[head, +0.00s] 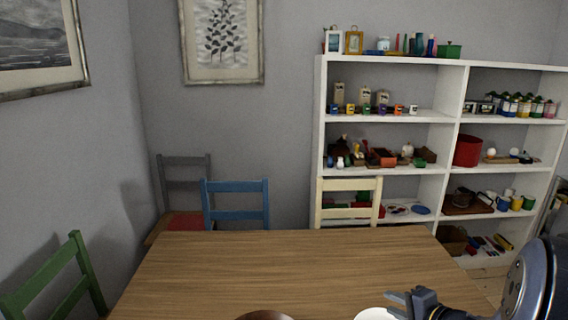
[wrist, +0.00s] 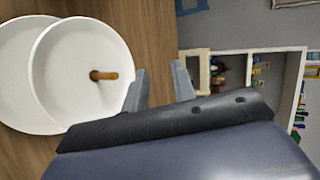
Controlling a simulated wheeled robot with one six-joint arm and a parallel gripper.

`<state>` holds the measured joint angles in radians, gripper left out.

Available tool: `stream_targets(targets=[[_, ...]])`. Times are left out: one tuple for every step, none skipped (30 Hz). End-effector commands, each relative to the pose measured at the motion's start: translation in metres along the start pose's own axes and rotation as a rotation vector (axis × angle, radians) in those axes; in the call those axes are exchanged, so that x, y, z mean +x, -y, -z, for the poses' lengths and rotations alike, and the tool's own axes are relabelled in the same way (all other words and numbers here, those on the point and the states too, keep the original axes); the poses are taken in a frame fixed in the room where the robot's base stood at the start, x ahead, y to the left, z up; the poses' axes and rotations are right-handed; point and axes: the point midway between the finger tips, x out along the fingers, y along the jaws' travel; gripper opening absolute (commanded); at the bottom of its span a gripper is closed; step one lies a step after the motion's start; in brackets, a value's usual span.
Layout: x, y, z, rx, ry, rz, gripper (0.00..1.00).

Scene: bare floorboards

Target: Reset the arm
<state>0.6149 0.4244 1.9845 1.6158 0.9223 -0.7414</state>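My gripper (head: 394,304) is at the front right of the wooden table in the head view, above or beside a white plate (head: 372,314). In the wrist view the two fingers of the gripper (wrist: 161,70) stand apart with nothing between them. Two overlapping white plates (wrist: 58,48) lie left of the fingers in the wrist view, and a small brown stick-like thing (wrist: 105,76) lies on the nearer one. My arm comes in from the right edge of the head view.
The wooden table (head: 270,262) is mostly bare. A brown round thing (head: 264,315) is cut off at its front edge. Green (head: 65,280), blue (head: 237,205) and cream (head: 348,203) chairs stand around it. A white shelf (head: 388,120) full of small items stands behind.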

Motion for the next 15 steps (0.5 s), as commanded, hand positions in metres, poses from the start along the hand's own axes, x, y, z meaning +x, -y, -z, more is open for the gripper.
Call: stream_targets(targets=[[0.007, 0.002, -0.004, 0.003, -0.004, -0.001, 0.25], [0.011, 0.003, -0.005, 0.006, -0.008, 0.0, 0.25], [0.015, 0.005, -0.007, 0.009, -0.015, -0.001, 0.25], [0.019, 0.006, -0.009, 0.012, -0.02, -0.001, 0.25], [0.023, 0.007, -0.01, 0.013, -0.025, 0.0, 0.25], [0.027, 0.008, -0.013, 0.016, -0.031, -0.001, 0.25], [0.031, 0.009, -0.014, 0.019, -0.037, 0.0, 0.25], [0.034, 0.009, -0.016, 0.022, -0.042, -0.001, 0.25], [0.038, 0.01, -0.019, 0.026, -0.048, -0.002, 0.25], [0.042, 0.011, -0.021, 0.028, -0.053, -0.001, 0.25], [0.045, 0.011, -0.022, 0.03, -0.058, -0.001, 0.25], [0.049, 0.011, -0.025, 0.033, -0.063, -0.001, 0.25], [0.052, 0.012, -0.027, 0.035, -0.069, -0.001, 0.25], [0.055, 0.012, -0.029, 0.038, -0.074, -0.001, 0.25], [0.059, 0.012, -0.032, 0.041, -0.079, -0.002, 0.25]])
